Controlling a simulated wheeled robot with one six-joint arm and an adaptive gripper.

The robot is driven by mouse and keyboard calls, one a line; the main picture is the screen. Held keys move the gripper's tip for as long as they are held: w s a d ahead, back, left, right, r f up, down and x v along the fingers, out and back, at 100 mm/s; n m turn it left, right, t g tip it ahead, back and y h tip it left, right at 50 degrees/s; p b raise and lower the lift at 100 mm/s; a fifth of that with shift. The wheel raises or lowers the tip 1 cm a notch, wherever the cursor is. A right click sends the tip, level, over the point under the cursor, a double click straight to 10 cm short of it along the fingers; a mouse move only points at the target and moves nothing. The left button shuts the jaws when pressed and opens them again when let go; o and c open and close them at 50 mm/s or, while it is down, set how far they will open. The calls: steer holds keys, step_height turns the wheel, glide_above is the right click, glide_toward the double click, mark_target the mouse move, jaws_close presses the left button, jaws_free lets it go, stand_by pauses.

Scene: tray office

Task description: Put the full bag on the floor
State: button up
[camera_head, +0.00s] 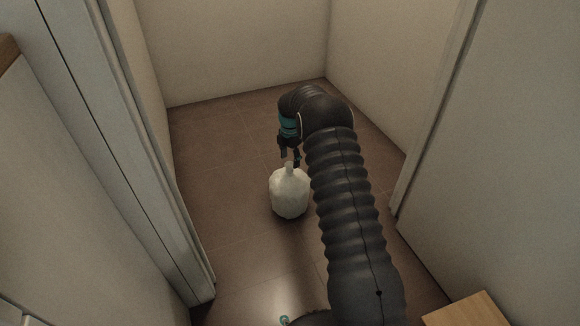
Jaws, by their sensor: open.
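The full bag (289,194) is a rounded, whitish bag with a narrow gathered top pointing up. It stands upright on the brown tiled floor (225,140), a little left of my arm. My gripper (290,160) points down over the bag's top. Its dark fingers are open, one on each side of the narrow neck, and the neck shows between them. Whether the fingers touch the neck cannot be told. My dark ribbed arm hides the floor to the right of the bag.
Pale walls (235,50) close off the small space at the back and sides. A door frame (150,150) stands at the left and another edge (435,110) at the right. A wooden surface (466,312) shows at the bottom right. Floor around the bag is clear.

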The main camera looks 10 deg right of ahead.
step_height(320, 180, up, 6)
steer(key=shift+f, duration=0.2)
steer(key=s+r+m+t, duration=0.1)
steer(key=s+r+m, duration=0.5)
steer(key=s+r, duration=0.55)
steer(key=s+r+m+t, duration=0.2)
steer(key=s+r+m, duration=0.3)
steer(key=s+r, duration=0.7)
steer(key=s+r+m+t, duration=0.2)
steer(key=s+m, duration=1)
steer(key=s, duration=1.3)
steer(key=shift+a+r+m+t, duration=0.15)
steer(key=shift+r+m+t, duration=0.2)
steer(key=shift+r, duration=0.35)
